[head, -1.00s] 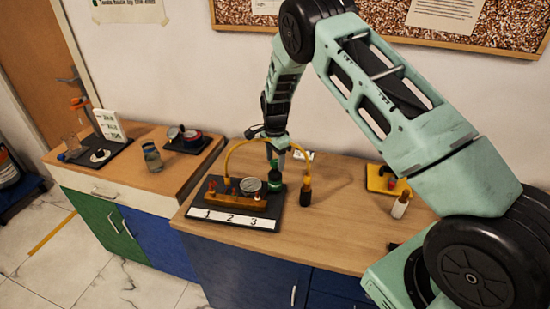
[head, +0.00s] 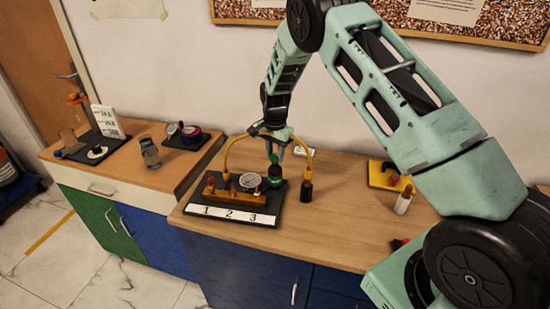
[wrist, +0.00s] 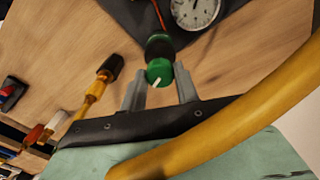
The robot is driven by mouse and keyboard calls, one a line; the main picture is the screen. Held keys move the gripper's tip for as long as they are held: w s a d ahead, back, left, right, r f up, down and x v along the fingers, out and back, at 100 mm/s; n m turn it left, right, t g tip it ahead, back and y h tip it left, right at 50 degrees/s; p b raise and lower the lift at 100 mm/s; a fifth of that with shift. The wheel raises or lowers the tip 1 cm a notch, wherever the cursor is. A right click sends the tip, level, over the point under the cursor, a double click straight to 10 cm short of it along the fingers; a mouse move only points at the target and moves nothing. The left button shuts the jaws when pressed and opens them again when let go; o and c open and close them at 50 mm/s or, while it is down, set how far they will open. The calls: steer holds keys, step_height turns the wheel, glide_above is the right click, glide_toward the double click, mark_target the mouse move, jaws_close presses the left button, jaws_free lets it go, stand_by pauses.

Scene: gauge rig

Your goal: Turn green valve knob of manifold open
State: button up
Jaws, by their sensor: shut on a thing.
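The manifold (head: 236,196) is an amber block with small red knobs and a round gauge (head: 250,181). It stands on a dark plate with a white strip marked 1, 2, 3. The green valve knob (head: 275,172) is at its right end. In the wrist view the green knob (wrist: 160,70) shows a white mark on its face. My gripper (head: 276,152) comes down on it from above. In the wrist view my gripper's fingers (wrist: 160,90) are on either side of the knob, closed on it. The knob's far side is hidden.
A yellow hose (head: 229,147) arches close by my gripper and crosses the wrist view in front. A yellow block (head: 388,177) and a white-and-orange bottle (head: 404,202) are further right. Bare wood lies between.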

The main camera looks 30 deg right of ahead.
mark_target(275, 156)
steer(key=n+b, duration=0.2)
steer(key=n, duration=0.1)
steer(key=shift+f+n, duration=0.1)
steer(key=shift+n, duration=0.3)
steer(key=n+b, duration=0.2)
steer(key=n, duration=0.1)
steer(key=shift+n, duration=0.3)
steer(key=n+b, duration=0.1)
steer(key=n, duration=0.2)
steer(key=shift+n, duration=0.3)
steer(key=shift+n+b, duration=0.35)
steer(key=shift+n, duration=1.25)
steer(key=shift+r, duration=0.2)
steer(key=o, duration=1)
steer(key=shift+c, duration=0.2)
step_height(275, 156, up, 17)
steer(key=b, duration=0.3)
steer(key=shift+r+b, duration=0.15)
steer(key=shift+b, duration=0.2)
